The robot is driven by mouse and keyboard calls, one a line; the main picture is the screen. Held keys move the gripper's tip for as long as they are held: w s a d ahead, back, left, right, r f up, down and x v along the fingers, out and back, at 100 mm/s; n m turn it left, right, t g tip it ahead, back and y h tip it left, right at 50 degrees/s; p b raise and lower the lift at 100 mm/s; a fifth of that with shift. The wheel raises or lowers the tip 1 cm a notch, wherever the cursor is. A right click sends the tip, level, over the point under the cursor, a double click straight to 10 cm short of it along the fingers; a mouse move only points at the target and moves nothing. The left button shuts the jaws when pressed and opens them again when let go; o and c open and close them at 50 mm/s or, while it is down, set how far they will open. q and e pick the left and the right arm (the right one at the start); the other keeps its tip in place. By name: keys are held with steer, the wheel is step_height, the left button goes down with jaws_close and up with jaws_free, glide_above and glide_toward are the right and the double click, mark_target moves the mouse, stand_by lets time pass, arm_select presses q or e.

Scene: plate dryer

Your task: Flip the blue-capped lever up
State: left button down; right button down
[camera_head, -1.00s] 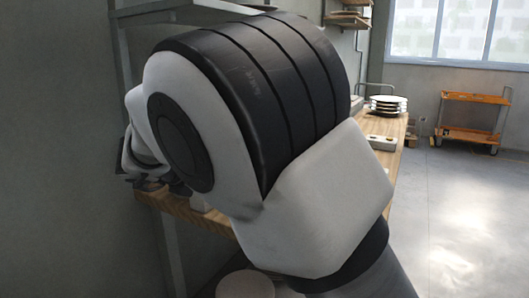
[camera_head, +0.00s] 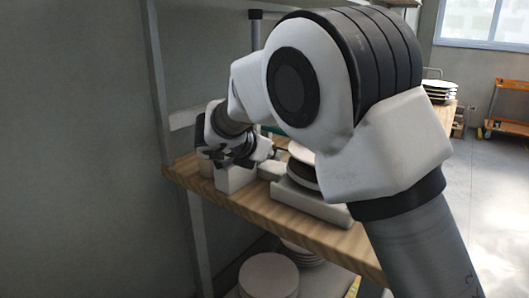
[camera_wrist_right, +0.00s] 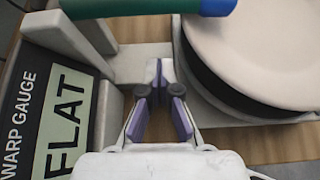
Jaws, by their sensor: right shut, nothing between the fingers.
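The lever is a green bar (camera_wrist_right: 125,8) with a blue cap (camera_wrist_right: 217,6) at its right end. It lies across the top edge of the right wrist view, in front of a pale plate (camera_wrist_right: 262,50). My right gripper (camera_wrist_right: 160,68) is shut and empty, its purple-padded fingers below the lever in that picture and apart from it. In the head view my right gripper (camera_head: 240,158) is over the wooden shelf, by the white press device (camera_head: 310,199). The lever is mostly hidden there by my arm. My left gripper is not in view.
A gauge panel (camera_wrist_right: 50,115) reading "WARP GAUGE" and "FLAT" stands left of my right fingers. Plates (camera_head: 268,273) are stacked beneath the wooden shelf (camera_head: 300,232). A shelf post (camera_head: 160,75) rises at the left. An orange cart (camera_head: 510,100) stands far right.

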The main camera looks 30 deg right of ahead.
steer(key=x, duration=0.3)
steer(key=shift+w+d, duration=0.1)
steer(key=shift+d, duration=0.15)
step_height(320, 180, up, 3)
steer(key=shift+w+d, duration=0.1)
steer(key=shift+d, duration=0.05)
steer(key=shift+r, duration=0.5)
steer(key=shift+f, duration=0.1)
